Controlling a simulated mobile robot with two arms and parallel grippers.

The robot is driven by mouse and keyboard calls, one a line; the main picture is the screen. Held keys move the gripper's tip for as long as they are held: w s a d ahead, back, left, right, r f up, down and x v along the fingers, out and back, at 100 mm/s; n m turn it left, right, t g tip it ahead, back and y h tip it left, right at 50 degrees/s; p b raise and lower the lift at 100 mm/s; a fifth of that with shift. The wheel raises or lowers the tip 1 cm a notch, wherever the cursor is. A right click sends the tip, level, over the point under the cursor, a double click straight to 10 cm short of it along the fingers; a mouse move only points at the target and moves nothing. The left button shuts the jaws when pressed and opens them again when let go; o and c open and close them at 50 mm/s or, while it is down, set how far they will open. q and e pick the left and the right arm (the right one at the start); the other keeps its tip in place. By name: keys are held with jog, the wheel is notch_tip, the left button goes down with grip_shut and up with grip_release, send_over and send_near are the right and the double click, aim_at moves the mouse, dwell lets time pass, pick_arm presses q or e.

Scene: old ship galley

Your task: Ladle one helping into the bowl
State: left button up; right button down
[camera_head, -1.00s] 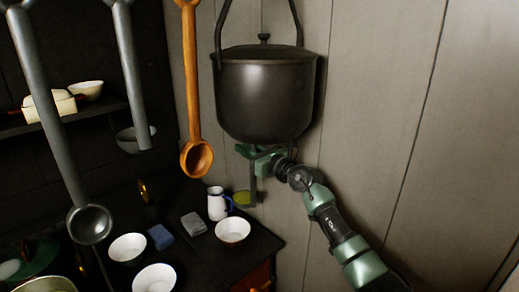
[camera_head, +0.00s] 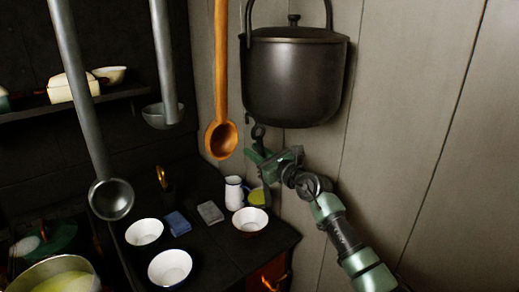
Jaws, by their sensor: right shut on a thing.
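My right gripper (camera_head: 262,157) is shut on a ladle held upright, its dark hooked handle top (camera_head: 258,131) rising above the jaws. The ladle's cup (camera_head: 257,196) hangs below with yellow-green liquid in it. It shows just behind and above a white bowl with a reddish rim (camera_head: 250,221); the exact gap is unclear. Two more white bowls stand to the left, one farther back (camera_head: 144,232) and one in front (camera_head: 170,267). A large pot of yellow soup (camera_head: 62,274) is at the lower left, partly cut off. My left gripper is out of view.
A white jug (camera_head: 234,192) stands close beside the ladle cup. A blue block (camera_head: 177,223) and a grey block (camera_head: 210,212) lie between the bowls. A black lidded pot (camera_head: 293,80), a wooden ladle (camera_head: 221,138) and grey ladles (camera_head: 111,198) hang above the dark counter.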

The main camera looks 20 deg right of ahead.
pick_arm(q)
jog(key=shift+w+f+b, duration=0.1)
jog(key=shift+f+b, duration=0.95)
pick_arm(e)
jog(key=s+a+f+n, duration=0.2)
jog(key=a+f+n, duration=0.3)
jog(key=a, duration=0.2)
jog(key=s+a+f+n, duration=0.3)
jog(key=a+n, duration=0.3)
jog(key=a, duration=0.2)
jog(key=shift+s+a+f, duration=0.3)
jog(key=shift+f, duration=0.6)
dwell(0.6)
